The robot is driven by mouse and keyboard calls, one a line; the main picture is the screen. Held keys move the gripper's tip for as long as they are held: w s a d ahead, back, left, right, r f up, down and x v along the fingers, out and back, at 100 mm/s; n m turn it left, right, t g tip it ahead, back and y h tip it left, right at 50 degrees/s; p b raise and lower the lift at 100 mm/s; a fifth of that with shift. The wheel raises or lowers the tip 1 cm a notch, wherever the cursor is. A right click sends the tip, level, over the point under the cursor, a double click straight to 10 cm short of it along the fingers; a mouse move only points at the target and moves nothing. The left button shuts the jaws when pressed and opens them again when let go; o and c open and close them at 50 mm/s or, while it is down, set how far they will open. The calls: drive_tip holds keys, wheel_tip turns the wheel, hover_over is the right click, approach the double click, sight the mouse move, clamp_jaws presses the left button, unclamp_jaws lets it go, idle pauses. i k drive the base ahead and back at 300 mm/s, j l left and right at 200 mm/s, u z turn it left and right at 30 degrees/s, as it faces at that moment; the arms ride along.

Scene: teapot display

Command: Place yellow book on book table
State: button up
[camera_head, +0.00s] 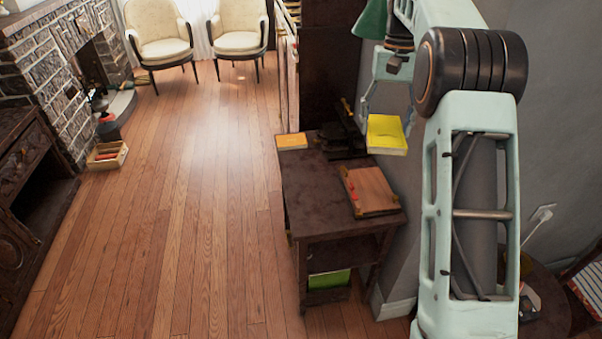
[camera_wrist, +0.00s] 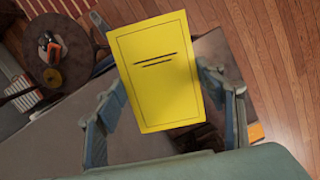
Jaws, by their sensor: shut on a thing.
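The yellow book (camera_head: 386,135) is held up by my gripper (camera_head: 388,118), above and toward the back right of the dark wooden table (camera_head: 315,184). In the wrist view the yellow book (camera_wrist: 160,72) shows its cover with a thin dark border and two short title lines. My gripper (camera_wrist: 165,105) has a finger on each side of the book and is shut on it. The book hides much of the table in the wrist view. I take the dark table to be the book table.
An orange-yellow book (camera_head: 292,141) lies at the table's back left corner. A brown board-like item (camera_head: 371,190) lies at its right. Dark objects (camera_head: 343,132) stand at the back. The front left of the tabletop is clear. A grey wall (camera_head: 540,120) runs along the right.

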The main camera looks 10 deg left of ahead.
sight(304, 171)
drive_tip(key=i+j+u, duration=0.15)
drive_tip(key=j+u, duration=0.3)
drive_tip(key=i+j+u, duration=0.15)
drive_tip(key=u, duration=0.35)
drive_tip(key=i+j+u, duration=0.25)
drive_tip(key=u, duration=0.2)
drive_tip(key=i+j+z, duration=0.2)
drive_tip(key=i, duration=0.15)
drive_tip(key=i+j+z, duration=0.2)
drive_tip(key=i+z, duration=0.15)
drive_tip(key=z, duration=0.2)
drive_tip(key=i+z, duration=0.15)
drive_tip(key=z, duration=0.15)
drive_tip(key=i+j+z, duration=0.1)
drive_tip(key=z, duration=0.25)
drive_tip(key=i+j+z, duration=0.15)
drive_tip(key=z, duration=0.3)
drive_tip(key=i+j+z, duration=0.25)
drive_tip(key=z, duration=0.15)
drive_tip(key=i+j+z, duration=0.25)
drive_tip(key=z, duration=0.2)
